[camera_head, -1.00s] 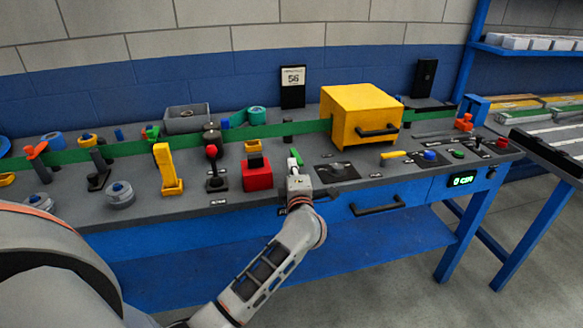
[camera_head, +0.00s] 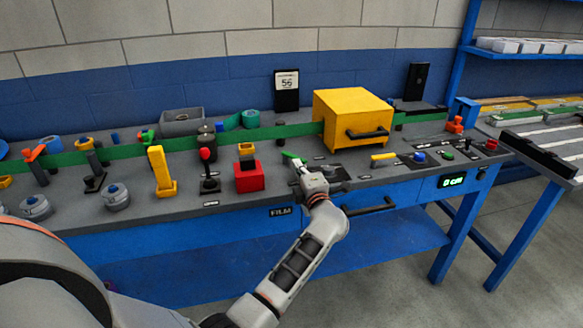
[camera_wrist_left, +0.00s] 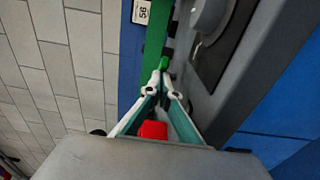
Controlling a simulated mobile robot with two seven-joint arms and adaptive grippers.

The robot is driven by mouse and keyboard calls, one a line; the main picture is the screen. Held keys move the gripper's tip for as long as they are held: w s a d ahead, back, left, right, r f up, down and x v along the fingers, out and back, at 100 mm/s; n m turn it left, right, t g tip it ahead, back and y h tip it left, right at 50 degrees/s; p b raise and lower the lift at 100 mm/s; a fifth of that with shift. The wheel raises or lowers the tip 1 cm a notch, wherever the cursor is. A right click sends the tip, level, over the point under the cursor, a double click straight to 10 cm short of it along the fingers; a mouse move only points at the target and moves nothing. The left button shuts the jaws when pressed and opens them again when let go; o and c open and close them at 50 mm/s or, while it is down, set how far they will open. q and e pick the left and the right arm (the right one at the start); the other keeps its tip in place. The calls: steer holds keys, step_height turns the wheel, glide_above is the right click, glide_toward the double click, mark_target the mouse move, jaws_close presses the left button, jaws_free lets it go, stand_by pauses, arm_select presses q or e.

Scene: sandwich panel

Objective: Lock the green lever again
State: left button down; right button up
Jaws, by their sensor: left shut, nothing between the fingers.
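The green lever (camera_head: 291,156) shows as a small bright green piece near the front of the bench, left of a dark plate. My left gripper (camera_head: 300,166) is shut and empty, right at the lever, and partly hides it. In the left wrist view the closed fingertips (camera_wrist_left: 161,78) point at a small bright green piece (camera_wrist_left: 164,63) just beyond them. I cannot tell whether they touch it. The lever's base and its exact angle are hidden. My right gripper is not in view.
A red block (camera_head: 249,178) stands left of the gripper, with a red-knobbed stick (camera_head: 206,156) and a yellow lever (camera_head: 160,170) farther left. The dark plate (camera_head: 337,172) lies close on the right. A yellow box (camera_head: 351,112) stands behind, over the green belt (camera_head: 270,132).

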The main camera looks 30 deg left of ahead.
arm_select(q)
steer(key=shift+w+d, duration=0.35)
steer(key=shift+w, duration=0.5)
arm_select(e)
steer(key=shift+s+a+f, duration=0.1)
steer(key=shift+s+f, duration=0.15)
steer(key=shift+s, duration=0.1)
arm_select(q)
steer(key=shift+d, duration=0.1)
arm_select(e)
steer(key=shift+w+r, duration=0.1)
arm_select(q)
steer(key=shift+w, duration=0.1)
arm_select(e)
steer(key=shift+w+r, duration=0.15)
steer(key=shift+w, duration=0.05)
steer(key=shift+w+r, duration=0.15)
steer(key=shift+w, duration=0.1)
arm_select(q)
steer(key=shift+d, duration=0.1)
